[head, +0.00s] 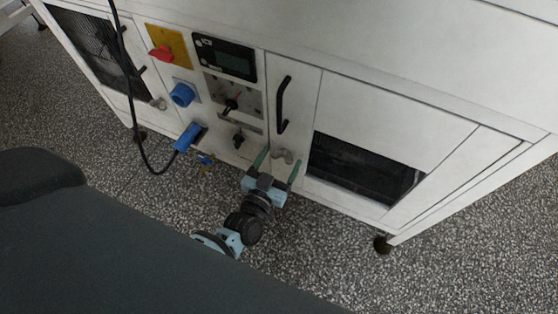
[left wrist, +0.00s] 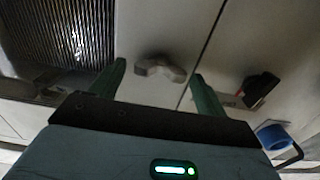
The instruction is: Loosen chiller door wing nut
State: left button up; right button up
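The grey wing nut (head: 283,155) sits low on the white chiller door (head: 402,108), left of the dark vent grille. In the left wrist view the wing nut (left wrist: 160,66) shows its two wings, between and just beyond the fingertips. My left gripper (head: 278,158) is open, its two green fingers on either side of the wing nut. The fingers (left wrist: 157,72) stand apart with gaps to the nut in the left wrist view; whether the tips touch the door is unclear. My right gripper is not in view.
A black door handle (head: 283,104) is above the nut. Black knobs (head: 238,138), a red switch (head: 161,53) and a blue plug (head: 187,137) with a hanging black cable are to the left. A dark vent grille (head: 362,170) is to the right. Speckled floor lies below.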

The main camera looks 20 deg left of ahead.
pick_arm(q)
jog(key=c, duration=0.8)
